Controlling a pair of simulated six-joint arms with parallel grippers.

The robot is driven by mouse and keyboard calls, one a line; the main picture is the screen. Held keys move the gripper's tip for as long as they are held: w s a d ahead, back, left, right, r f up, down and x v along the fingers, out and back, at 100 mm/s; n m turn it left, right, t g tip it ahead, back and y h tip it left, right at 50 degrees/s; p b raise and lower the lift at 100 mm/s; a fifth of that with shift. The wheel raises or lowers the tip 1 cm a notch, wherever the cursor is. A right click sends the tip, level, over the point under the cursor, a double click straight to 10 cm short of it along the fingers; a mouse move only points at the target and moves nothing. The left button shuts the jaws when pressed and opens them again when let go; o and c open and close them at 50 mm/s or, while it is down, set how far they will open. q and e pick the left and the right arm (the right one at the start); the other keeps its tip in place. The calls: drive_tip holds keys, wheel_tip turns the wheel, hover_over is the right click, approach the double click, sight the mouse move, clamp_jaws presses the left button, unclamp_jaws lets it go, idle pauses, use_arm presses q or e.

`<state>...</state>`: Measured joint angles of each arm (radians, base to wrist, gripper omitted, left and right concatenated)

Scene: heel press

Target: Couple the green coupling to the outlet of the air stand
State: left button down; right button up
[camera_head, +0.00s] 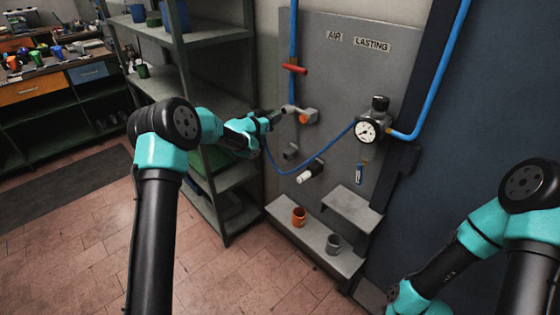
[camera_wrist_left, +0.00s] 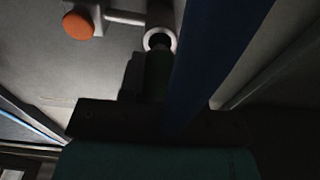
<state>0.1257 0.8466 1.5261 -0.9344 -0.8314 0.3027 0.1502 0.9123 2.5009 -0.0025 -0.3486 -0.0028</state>
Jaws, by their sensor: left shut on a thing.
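My left gripper (camera_head: 272,117) is shut on the green coupling, in front of the grey panel. The coupling (camera_wrist_left: 157,76) looks dark green in the left wrist view, with a dark tip pointing at a pale round outlet (camera_wrist_left: 160,39). The tip overlaps the outlet's opening; I cannot tell whether it is inside. In the head view, the outlet's grey fitting (camera_head: 289,109) is just right of the gripper, and the coupling is mostly hidden by the fingers. A blue hose (camera_head: 315,164) hangs from the gauge unit to the gripper. My right gripper is out of view.
An orange knob (camera_wrist_left: 78,25) sits beside the outlet. A gauge (camera_head: 367,130), a red valve handle (camera_head: 294,69) and a white-ended fitting (camera_head: 304,176) are on the panel. An orange mug (camera_head: 299,216) and a grey mug (camera_head: 333,244) stand below. Shelves (camera_head: 205,92) stand left.

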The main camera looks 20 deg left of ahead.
use_arm(q)
drive_tip(key=shift+x, duration=1.3)
idle(0.4)
drive_tip(key=c, duration=0.7)
unclamp_jaws()
drive_tip(key=shift+c, duration=0.2)
drive_tip(key=shift+s, duration=0.1)
drive_tip(key=v, duration=1.7)
drive_tip(key=shift+s, duration=0.15)
drive_tip(key=shift+f, duration=0.1)
